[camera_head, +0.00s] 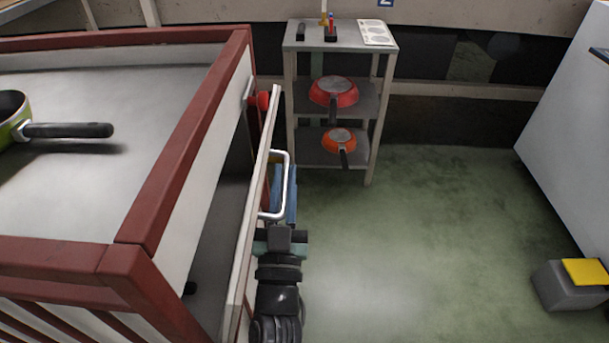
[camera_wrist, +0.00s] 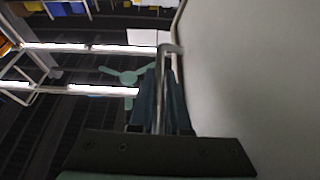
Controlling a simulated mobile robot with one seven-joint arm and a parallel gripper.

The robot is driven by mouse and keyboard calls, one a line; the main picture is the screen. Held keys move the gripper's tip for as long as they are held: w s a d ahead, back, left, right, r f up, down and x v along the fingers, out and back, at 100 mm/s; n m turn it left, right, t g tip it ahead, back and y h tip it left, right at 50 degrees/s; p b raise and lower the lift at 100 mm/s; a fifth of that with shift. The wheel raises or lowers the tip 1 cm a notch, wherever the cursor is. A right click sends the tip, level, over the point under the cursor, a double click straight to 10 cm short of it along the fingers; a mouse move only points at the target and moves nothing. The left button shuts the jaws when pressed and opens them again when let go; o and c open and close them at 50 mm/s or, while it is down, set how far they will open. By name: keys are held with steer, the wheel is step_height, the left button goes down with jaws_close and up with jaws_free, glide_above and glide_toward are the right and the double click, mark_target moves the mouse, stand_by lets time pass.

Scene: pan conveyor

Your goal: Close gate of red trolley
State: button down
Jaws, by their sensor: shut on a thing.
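The red trolley (camera_head: 178,150) fills the left of the head view, with a red frame and a white top. Its pale gate (camera_head: 252,210) hangs along the right side and stands ajar, with a dark gap between it and the trolley body. A white bar handle (camera_head: 275,153) is on the gate's outer face. My gripper (camera_head: 284,190), with blue fingers, is shut on this handle. In the wrist view the handle (camera_wrist: 162,85) runs between the fingers, and the gate's grey face (camera_wrist: 250,80) fills the right side.
A green pan (camera_head: 18,118) with a black handle lies on the trolley top. A grey shelf (camera_head: 340,95) with a red pan (camera_head: 334,92) and an orange pan (camera_head: 339,141) stands at the back. A grey box (camera_head: 562,287) is at the right. The green floor between is clear.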

mark_target(261, 178)
steer(key=shift+a+r+n+y+p, duration=0.15)
steer(key=shift+a+n+y+p, duration=0.45)
steer(key=shift+a+n+p, duration=0.6)
steer(key=shift+a+r+n+y+p, duration=0.15)
steer(key=shift+a+n+y+p, duration=0.45)
steer(key=shift+a+n, duration=0.65)
steer(key=shift+a+m, duration=0.25)
steer(key=shift+a, duration=0.05)
steer(key=c, duration=0.9)
jaws_free()
steer(key=shift+d+r, duration=0.1)
steer(key=shift+r, duration=0.1)
steer(key=shift+s+d, duration=0.1)
steer(key=shift+s, duration=0.15)
steer(key=p+v, duration=0.3)
steer(key=v, duration=0.9)
steer(key=shift+s+f+p, duration=0.1)
steer(key=shift+s+p, duration=0.2)
